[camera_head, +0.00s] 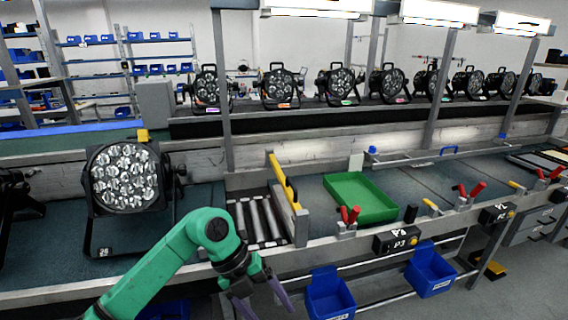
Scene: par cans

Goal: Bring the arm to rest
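My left arm, green, comes in from the bottom left and reaches over the front edge of the workbench. Its dark wrist carries my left gripper (264,306), whose two purple-grey fingers spread apart and point down, open, with nothing seen between them. The lower finger tips run close to the bottom of the picture. The gripper is left of a blue bin (328,294) hanging at the bench front. My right gripper does not show.
A par can (126,178) stands on the bench at left, near my arm. A roller section (258,220) and a green tray (360,197) lie to the right. Red-handled clamps (349,215) line the front edge. Several par cans stand on the rear shelf.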

